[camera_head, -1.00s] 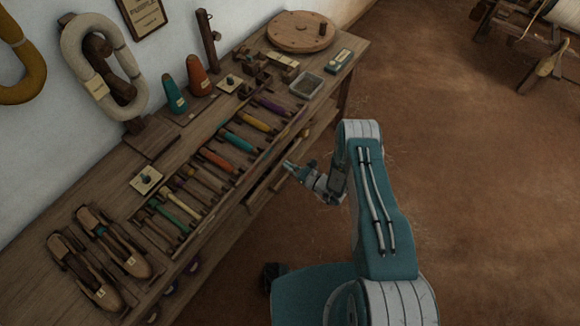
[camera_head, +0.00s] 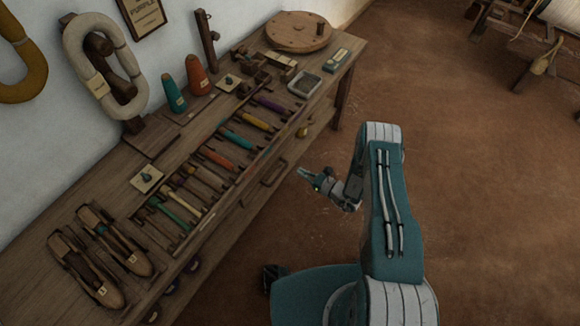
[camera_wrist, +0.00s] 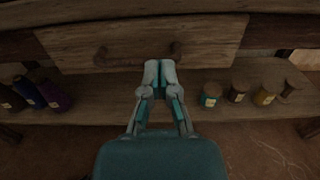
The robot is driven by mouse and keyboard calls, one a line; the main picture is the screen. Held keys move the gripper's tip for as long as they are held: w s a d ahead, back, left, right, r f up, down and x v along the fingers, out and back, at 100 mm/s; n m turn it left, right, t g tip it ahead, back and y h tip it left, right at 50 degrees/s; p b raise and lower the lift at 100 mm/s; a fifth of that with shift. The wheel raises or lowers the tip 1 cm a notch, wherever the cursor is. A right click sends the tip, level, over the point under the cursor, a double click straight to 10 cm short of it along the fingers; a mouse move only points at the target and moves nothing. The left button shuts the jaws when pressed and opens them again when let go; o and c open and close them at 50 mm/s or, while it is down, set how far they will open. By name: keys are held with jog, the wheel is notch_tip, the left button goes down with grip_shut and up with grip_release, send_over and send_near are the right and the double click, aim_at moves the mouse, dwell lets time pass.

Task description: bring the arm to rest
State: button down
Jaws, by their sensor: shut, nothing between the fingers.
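My gripper (camera_head: 306,174) is shut and empty in the head view, held in the air in front of the workbench (camera_head: 75,205), clear of its front edge. In the wrist view my gripper (camera_wrist: 160,66) has its fingertips together. They appear in front of a wooden drawer (camera_wrist: 105,40) with a dark handle, and I see nothing between them. My arm is bent, with the elbow raised over the floor to the right of the bench.
The benchtop holds a rack of coloured bobbins (camera_head: 220,160), two shuttles (camera_head: 85,270), two cones (camera_head: 197,75) and a round wooden disc (camera_head: 299,30). Spools (camera_wrist: 210,93) stand on a lower shelf. Open brown floor (camera_head: 480,190) lies to the right. Loom parts (camera_head: 525,50) stand at the back right.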

jog(key=v, duration=0.5)
jog(key=shift+d, duration=0.25)
jog(key=s+a+r+n+g+h, duration=0.1)
jog(key=a+r+n+g, duration=0.4)
jog(key=r, duration=1)
jog(key=s+r+n+g, duration=0.1)
jog(key=r+n+g, duration=0.75)
jog(key=r, duration=0.65)
jog(key=s+d+r+n+t+h, duration=0.3)
jog(key=s+r+n+h, duration=0.3)
jog(key=s+r, duration=0.4)
jog(key=s+d+r+n+t+h, duration=0.4)
jog(key=s+r+n+t+h, duration=0.1)
jog(key=s+r, duration=0.6)
jog(key=shift+s+d+r+n+h, duration=0.25)
jog(key=shift+s+n+h, duration=0.3)
jog(key=shift+h, duration=0.55)
